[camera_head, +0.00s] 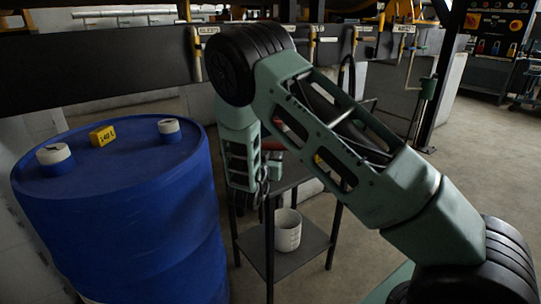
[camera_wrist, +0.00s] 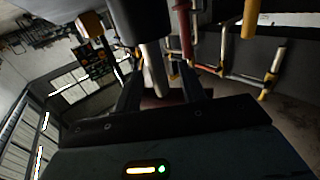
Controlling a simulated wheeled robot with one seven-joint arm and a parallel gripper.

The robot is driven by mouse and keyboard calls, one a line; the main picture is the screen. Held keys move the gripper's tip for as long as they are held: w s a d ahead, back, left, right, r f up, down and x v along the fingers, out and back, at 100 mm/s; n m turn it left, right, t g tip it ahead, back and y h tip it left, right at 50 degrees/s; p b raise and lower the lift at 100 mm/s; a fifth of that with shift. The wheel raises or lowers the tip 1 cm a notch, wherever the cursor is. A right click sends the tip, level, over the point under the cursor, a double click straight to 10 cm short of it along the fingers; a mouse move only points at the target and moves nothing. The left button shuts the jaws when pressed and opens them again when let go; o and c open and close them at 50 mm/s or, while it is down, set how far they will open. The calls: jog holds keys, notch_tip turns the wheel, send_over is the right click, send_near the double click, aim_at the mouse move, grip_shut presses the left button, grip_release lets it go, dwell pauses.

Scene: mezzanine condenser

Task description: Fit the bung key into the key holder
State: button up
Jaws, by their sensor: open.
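My gripper (camera_wrist: 158,92) is open, its two dark fingers spread in the wrist view. A pale rod-like thing (camera_wrist: 152,66) shows between and beyond the fingers; I cannot tell whether it is the bung key or whether it touches them. I cannot make out the bung key or the key holder with certainty in either view.
A blue drum (camera_head: 125,225) stands at left, with two pale caps and a yellow tag (camera_head: 102,135) on top. A white pot (camera_head: 288,230) sits on the lower shelf of the dark stand (camera_head: 315,240). A dark beam (camera_head: 100,65) with labelled yellow fittings crosses behind. Floor is clear at right.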

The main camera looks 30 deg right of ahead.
jog(key=v, duration=1.7)
jog(key=shift+a, duration=0.15)
jog(key=shift+s+r, duration=0.1)
jog(key=a+n+g+y, duration=0.1)
jog(key=a+n+y, duration=0.3)
jog(key=a+y, duration=0.9)
jog(key=s+a+r+n+g+y, duration=0.35)
jog(key=s+a+n, duration=0.25)
jog(key=s+a, duration=0.3)
jog(key=s+d+r+n+g+h, duration=0.1)
jog(key=s+d+r+n+g, duration=0.2)
jog(key=s, duration=0.6)
jog(key=s+d+n+g+h, duration=0.1)
jog(key=s+d+n+g, duration=0.3)
jog(key=s, duration=0.5)
notch_tip(320, 180, up, 17)
jog(key=s+p, duration=0.1)
jog(key=p, duration=1.6)
jog(key=shift+f+n, duration=0.15)
jog(key=shift+n, duration=0.25)
